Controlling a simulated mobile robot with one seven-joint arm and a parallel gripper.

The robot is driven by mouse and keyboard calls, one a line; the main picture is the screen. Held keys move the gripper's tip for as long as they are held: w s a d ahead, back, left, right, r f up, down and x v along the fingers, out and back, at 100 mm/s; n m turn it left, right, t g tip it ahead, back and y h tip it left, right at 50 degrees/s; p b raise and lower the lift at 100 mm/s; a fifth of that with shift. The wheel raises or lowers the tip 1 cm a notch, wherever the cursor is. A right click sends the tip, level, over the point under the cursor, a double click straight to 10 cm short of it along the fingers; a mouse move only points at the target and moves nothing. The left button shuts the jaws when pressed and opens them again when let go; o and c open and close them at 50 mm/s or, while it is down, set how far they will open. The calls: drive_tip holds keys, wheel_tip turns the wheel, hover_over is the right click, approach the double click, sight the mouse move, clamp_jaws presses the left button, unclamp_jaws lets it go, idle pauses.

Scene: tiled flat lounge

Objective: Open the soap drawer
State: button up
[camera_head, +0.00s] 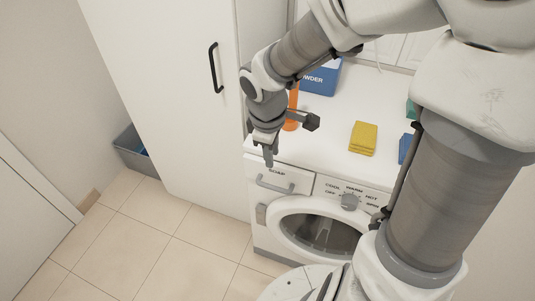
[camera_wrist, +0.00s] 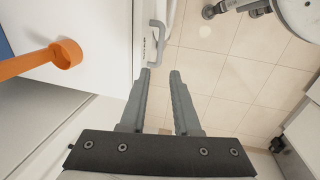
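The soap drawer (camera_head: 262,172) is at the upper left of the white washing machine's front and looks shut. Its grey bar handle (camera_head: 275,187) runs across the drawer front. In the wrist view the handle (camera_wrist: 158,38) lies just beyond my fingertips, slightly left of centre. My gripper (camera_head: 268,160) points down close to the drawer's top edge, near the SOAP label. In the wrist view my gripper (camera_wrist: 160,73) is open with nothing between its fingers; the left finger is close to the drawer front. I cannot tell whether it touches.
On the machine top are an orange object (camera_head: 292,110), a blue powder box (camera_head: 321,78) and yellow sponges (camera_head: 363,138). A dial (camera_head: 349,201) and round door (camera_head: 318,232) are on the front. A tall white cabinet (camera_head: 180,90) stands left; the tiled floor (camera_head: 150,235) ahead is clear.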

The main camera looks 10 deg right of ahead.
sight(275, 187)
drive_tip(key=f+b, duration=0.3)
drive_tip(key=f, duration=0.2)
drive_tip(key=w+d+f+b, duration=0.1)
drive_tip(key=f+b, duration=0.2)
drive_tip(key=f, duration=0.2)
drive_tip(key=w+f+b, duration=0.1)
drive_tip(key=f+b, duration=0.2)
drive_tip(key=f, duration=0.3)
drive_tip(key=shift+w+d+f, duration=0.1)
drive_tip(key=shift+w+d, duration=0.15)
clamp_jaws()
idle(0.8)
